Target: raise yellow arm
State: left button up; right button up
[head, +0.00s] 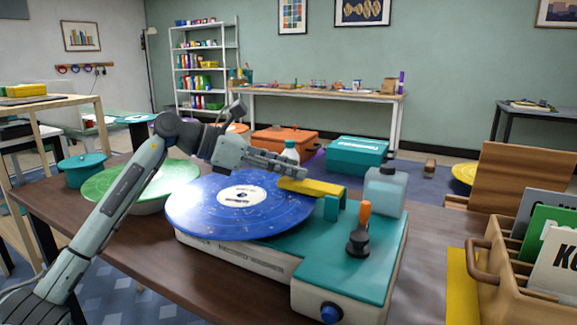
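The yellow arm (318,188) is a flat bar on the teal-topped record player (375,243). Its right end is at a teal post, and its left end reaches over the edge of the blue record (205,208). My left gripper (298,172) comes in from the left over the record. Its fingers lie at the yellow arm's left part, just behind or above it in the picture. I cannot tell whether they touch it or how far they are apart. My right gripper is not in view.
A clear bottle (385,193) stands behind. A green record (140,180) lies left, and a wooden record crate (497,275) stands right.

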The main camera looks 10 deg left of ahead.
pick_arm(q)
grip_shut()
dwell(0.3)
jog(key=shift+w+r, duration=0.1)
